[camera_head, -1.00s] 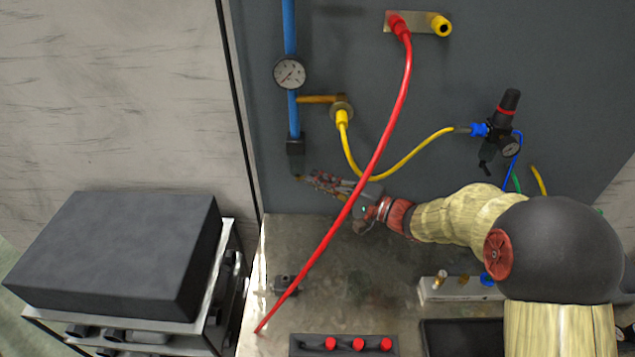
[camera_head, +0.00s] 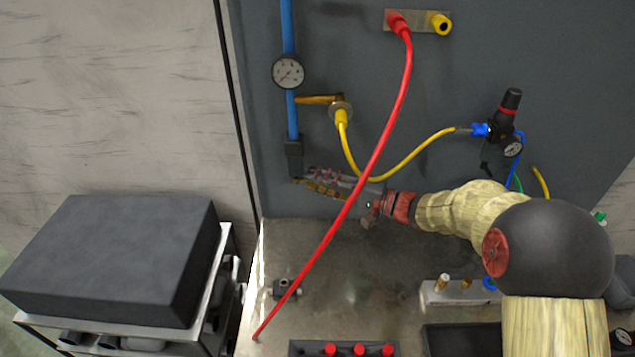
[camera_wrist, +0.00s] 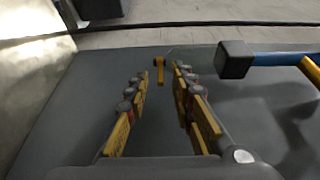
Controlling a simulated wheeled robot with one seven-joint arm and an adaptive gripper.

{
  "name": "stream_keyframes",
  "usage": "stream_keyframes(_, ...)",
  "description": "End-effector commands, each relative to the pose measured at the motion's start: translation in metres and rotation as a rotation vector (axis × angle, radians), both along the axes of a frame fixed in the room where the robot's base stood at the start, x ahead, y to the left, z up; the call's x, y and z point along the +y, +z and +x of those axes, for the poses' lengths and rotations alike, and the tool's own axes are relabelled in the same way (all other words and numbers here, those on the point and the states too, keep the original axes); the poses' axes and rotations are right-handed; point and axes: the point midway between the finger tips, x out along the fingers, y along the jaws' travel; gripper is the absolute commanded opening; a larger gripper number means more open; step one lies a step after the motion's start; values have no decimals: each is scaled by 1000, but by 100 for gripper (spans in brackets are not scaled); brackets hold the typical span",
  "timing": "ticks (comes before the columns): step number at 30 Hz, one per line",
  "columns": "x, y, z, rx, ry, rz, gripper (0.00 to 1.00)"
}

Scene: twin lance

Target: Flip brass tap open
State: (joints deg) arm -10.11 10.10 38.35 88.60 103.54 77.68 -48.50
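A small brass lever (camera_wrist: 160,70), which looks like the tap, shows between my fingertips in the wrist view. In the head view only a small brass bit (camera_head: 297,180) shows at my fingertips, just below the black block (camera_head: 294,155) at the foot of the blue pipe. My gripper (camera_head: 308,178) reaches left, low along the dark panel. In the wrist view its two fingers (camera_wrist: 160,76) stand apart on either side of the lever, with a gap between them. I cannot tell whether a finger touches the lever.
A red hose (camera_head: 375,165) hangs across the view in front of my gripper. A yellow hose (camera_head: 400,163) loops above it. A gauge (camera_head: 288,72) and a brass bar (camera_head: 318,100) are higher up. A dark box (camera_head: 115,250) stands at lower left.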

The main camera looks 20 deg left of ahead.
Motion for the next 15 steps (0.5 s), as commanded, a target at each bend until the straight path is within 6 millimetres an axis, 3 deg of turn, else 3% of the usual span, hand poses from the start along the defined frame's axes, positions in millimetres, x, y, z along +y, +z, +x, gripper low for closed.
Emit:
stream_keyframes(8, -4, 0, 0, 0, -1, 0, 24)
stream_keyframes(15, -43, 0, -5, 0, -4, -1, 24)
